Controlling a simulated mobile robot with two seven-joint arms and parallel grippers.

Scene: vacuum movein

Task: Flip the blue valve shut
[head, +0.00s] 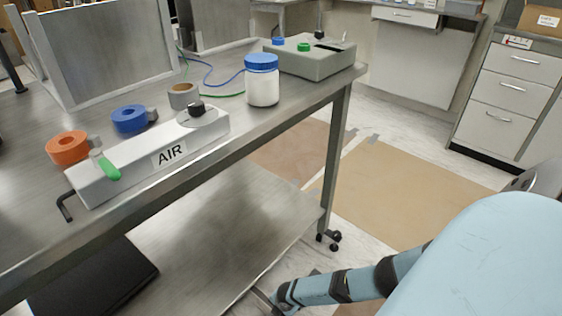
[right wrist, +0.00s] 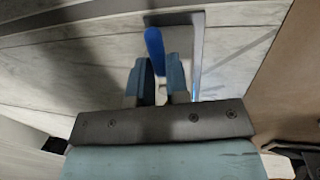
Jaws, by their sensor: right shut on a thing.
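The blue valve handle (right wrist: 154,48) shows in the right wrist view as a narrow upright blue lever. My right gripper (right wrist: 162,68) is shut on it, with a finger on each side of its lower part. A grey plate or frame stands right behind the handle. The valve body is mostly hidden by the fingers. In the head view my right arm reaches down and left, low beside the table; the valve cannot be made out there. My left gripper is in neither view.
A metal table (head: 262,153) fills the left of the head view. On it are a white AIR block (head: 130,165) with a green lever, an orange ring (head: 66,148), a blue ring (head: 129,119), a blue-lidded jar (head: 262,85) and a grey box (head: 318,63). Drawers (head: 507,95) stand at right.

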